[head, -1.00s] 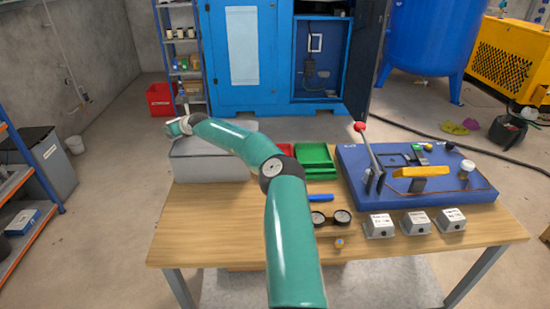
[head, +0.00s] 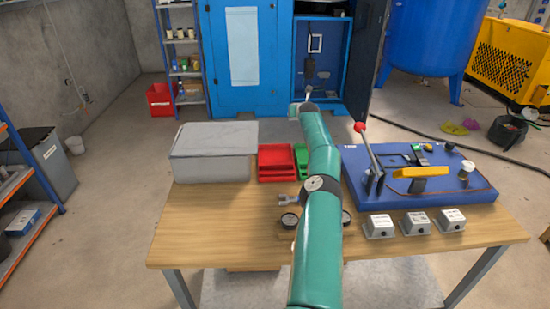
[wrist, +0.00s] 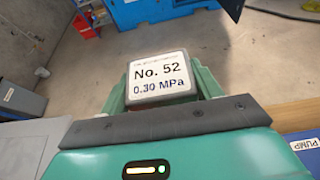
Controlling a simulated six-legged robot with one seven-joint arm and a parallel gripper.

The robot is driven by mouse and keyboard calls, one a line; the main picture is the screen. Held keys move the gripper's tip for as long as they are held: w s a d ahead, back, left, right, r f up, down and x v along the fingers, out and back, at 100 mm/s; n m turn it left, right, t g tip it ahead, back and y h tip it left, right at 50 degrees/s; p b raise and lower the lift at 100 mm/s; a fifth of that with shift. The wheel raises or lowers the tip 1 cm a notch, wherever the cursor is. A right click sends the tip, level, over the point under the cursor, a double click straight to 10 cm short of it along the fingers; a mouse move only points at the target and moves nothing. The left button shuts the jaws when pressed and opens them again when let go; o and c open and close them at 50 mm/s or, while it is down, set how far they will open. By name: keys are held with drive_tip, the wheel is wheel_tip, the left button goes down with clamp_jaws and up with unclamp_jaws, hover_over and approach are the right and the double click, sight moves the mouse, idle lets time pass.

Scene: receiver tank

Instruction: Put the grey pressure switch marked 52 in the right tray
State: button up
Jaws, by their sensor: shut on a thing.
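In the wrist view my gripper (wrist: 162,88) is shut on the grey pressure switch (wrist: 160,91). Its label reads "No. 52, 0.30 MPa" and faces the camera. A green finger stands on each side of it. In the head view my arm reaches over the table toward the blue cabinet, and the held switch cannot be made out. The right tray is green (head: 301,152) and partly hidden behind my arm. The red tray (head: 276,168) sits directly left of it. Both show no contents in their visible parts.
A grey lidded box (head: 211,166) stands left of the trays. A blue pump board (head: 435,198) with a red-knobbed lever (head: 367,150) stands right. Several grey switches, including one in front (head: 379,227), line the front right. The table's front left is clear.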

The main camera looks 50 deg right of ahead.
drive_tip(key=shift+s+d+r, duration=0.1)
drive_tip(key=shift+s, duration=0.1)
drive_tip(key=shift+w+a, duration=0.3)
drive_tip(key=shift+a, duration=0.25)
drive_tip(key=shift+a+f, duration=0.2)
drive_tip(key=shift+a, duration=0.05)
drive_tip(key=shift+w+a+f, duration=0.2)
drive_tip(key=shift+a+f, duration=0.1)
drive_tip(key=shift+a, duration=0.2)
drive_tip(key=shift+w+a+f, duration=0.15)
drive_tip(key=shift+a+f, duration=0.15)
drive_tip(key=shift+a, duration=0.2)
drive_tip(key=a+f, duration=0.2)
drive_tip(key=a, duration=0.1)
drive_tip(key=w+a+f, duration=0.1)
drive_tip(key=a+f, duration=0.2)
drive_tip(key=w+a+f, duration=0.1)
drive_tip(key=a+f, duration=0.2)
drive_tip(key=shift+a, duration=0.1)
drive_tip(key=shift+w+a+f, duration=0.1)
drive_tip(key=shift+a+f, duration=0.05)
drive_tip(key=shift+f, duration=0.75)
drive_tip(key=shift+a+f, duration=0.1)
drive_tip(key=shift+f, duration=0.75)
